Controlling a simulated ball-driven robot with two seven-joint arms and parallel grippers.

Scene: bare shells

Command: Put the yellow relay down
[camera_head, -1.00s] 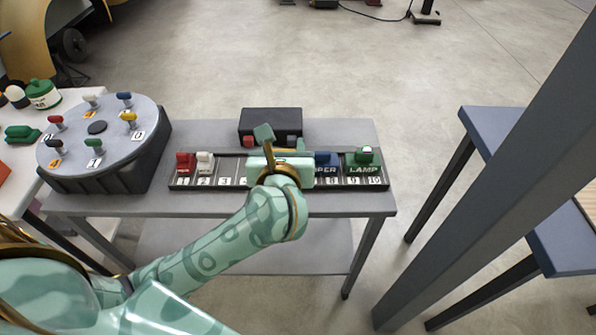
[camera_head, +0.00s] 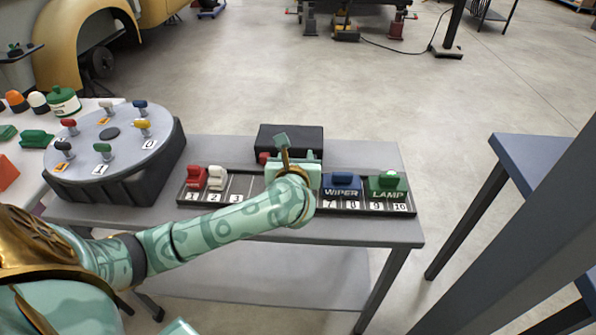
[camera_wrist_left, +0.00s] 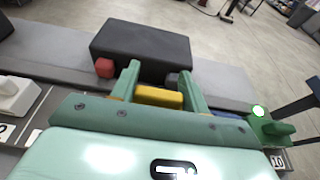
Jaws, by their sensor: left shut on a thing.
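The yellow relay (camera_wrist_left: 158,98) sits between the two fingers of my left gripper (camera_wrist_left: 158,84) in the left wrist view. The gripper is shut on it. In the head view my left gripper (camera_head: 292,172) is over the middle of the numbered rail (camera_head: 240,188) and hides the relay. Slots 3 and 4 look empty, while the slots around 5 and 6 are hidden behind the gripper and forearm. I cannot tell whether the relay touches the rail. My right gripper is not in view.
Red (camera_head: 196,178) and white (camera_head: 217,178) relays stand in slots 1 and 2. The blue WIPER block (camera_head: 341,187) and green LAMP block (camera_head: 388,187) stand right of my gripper. A black box (camera_head: 290,138) is behind the rail. A round stand (camera_head: 85,150) with several coloured pieces is left.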

